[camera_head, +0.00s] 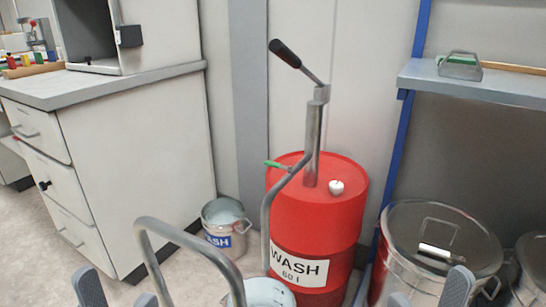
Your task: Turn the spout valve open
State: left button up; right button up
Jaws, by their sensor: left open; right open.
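A red drum (331,224) labelled WASH 60 l stands in the middle. A grey pump column (312,145) with a black-gripped lever (286,54) rises from its lid. A grey spout pipe (268,210) bends down from the column along the drum's left side. A small green handle (275,164), which looks like the spout valve, sits on the upper part of the pipe and points left. My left gripper (116,294) is open at the bottom left, and my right gripper (430,294) is open at the bottom right. Both are empty and apart from the drum and valve.
A bucket (266,292) stands under the spout, partly cut off. A curved grey bar (190,237) rises in front. A labelled WASH pail (226,228) stands beside the cabinet (140,150). A lidded steel pot (438,238) is right of the drum, below a shelf (490,88).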

aim_at(271, 164)
jog(key=k+l+z, duration=0.15)
jog(key=z, duration=0.2)
jog(key=k+l+z, duration=0.1)
jog(key=l+z, duration=0.15)
jog(key=z, duration=0.15)
